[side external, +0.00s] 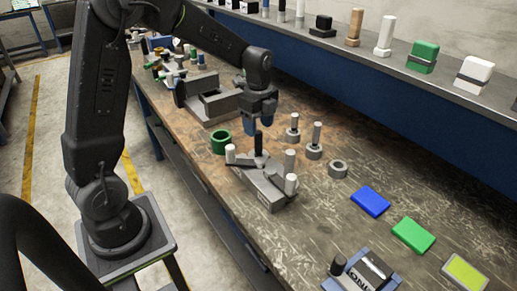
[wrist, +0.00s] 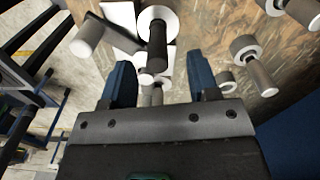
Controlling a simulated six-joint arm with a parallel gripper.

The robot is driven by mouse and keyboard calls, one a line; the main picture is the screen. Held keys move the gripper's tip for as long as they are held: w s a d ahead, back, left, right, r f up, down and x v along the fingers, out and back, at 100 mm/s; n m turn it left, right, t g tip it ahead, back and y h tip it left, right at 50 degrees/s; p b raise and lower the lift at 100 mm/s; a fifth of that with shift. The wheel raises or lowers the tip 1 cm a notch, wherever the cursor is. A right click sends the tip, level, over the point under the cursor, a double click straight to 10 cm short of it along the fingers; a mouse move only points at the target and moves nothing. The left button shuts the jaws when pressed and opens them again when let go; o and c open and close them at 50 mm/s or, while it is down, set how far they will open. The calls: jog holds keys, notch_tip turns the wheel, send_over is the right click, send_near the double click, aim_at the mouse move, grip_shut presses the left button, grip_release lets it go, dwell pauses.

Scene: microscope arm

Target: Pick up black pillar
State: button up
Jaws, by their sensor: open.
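The black pillar (side external: 258,144) stands upright on a grey fixture (side external: 264,190) with several light grey pillars around it. In the wrist view the black pillar (wrist: 157,48) rises from a round pale base and lies ahead of the fingertips. My gripper (side external: 259,126) is above the black pillar, with its blue fingers apart and pointing down. In the wrist view my gripper (wrist: 160,70) is open, with nothing held between the fingers. The small gap between fingers and pillar top is hard to judge.
A green ring (side external: 220,142) lies left of the fixture. Two pillars on round bases (side external: 314,142) and a grey ring (side external: 338,169) stand to the right. Blue (side external: 370,201) and green (side external: 413,235) plates lie farther right. A grey block (side external: 208,100) stands behind.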

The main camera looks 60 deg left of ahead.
aim_at(258, 141)
jog(key=shift+s+d+f, duration=0.1)
jog(key=shift+f, duration=1.3)
jog(key=shift+s+d+f, duration=0.1)
jog(key=shift+f, duration=1.25)
grip_shut()
